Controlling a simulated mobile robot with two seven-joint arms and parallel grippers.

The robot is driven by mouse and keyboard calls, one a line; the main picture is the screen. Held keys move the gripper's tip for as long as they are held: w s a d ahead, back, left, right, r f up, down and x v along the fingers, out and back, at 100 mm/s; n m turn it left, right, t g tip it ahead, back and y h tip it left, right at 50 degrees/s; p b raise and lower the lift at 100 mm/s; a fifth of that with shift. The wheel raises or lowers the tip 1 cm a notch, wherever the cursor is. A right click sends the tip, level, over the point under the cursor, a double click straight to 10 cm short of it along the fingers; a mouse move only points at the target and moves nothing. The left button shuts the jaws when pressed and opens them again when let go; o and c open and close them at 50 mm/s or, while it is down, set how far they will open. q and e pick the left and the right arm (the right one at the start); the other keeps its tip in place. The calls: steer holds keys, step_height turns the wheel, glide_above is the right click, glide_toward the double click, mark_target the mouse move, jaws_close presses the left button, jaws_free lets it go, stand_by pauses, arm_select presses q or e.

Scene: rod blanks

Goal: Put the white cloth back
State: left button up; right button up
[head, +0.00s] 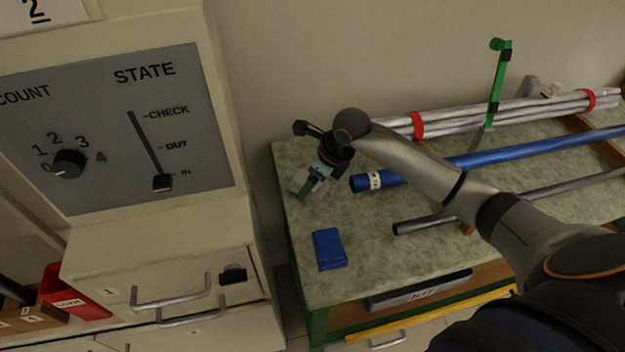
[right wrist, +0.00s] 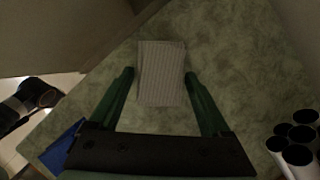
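The white cloth (right wrist: 162,72) is a folded pale rectangle with fine stripes on the green mottled table top (head: 370,262). In the head view only a part of the white cloth (head: 299,180) shows beside my right gripper (head: 308,187), near the table's back left corner. In the right wrist view my right gripper (right wrist: 160,80) is open, with its green fingers on either side of the cloth's near part and gaps between. Whether the fingertips are at table height I cannot tell. My left gripper is not in view.
A folded blue cloth (head: 328,249) lies near the table's front left. A blue rod (head: 500,154), a grey rod (head: 420,225) and bundled pale rods (head: 455,120) lie to the right. A cabinet with a STATE panel (head: 125,125) stands left, with a red bin (head: 72,293) below.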

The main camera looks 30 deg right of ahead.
steer(key=shift+o, duration=1.2)
steer(key=shift+r, duration=0.1)
steer(key=shift+r, duration=0.3)
steer(key=v, duration=1.1)
steer(key=shift+s+r, duration=0.15)
steer(key=shift+r, duration=0.1)
steer(key=shift+d, duration=0.1)
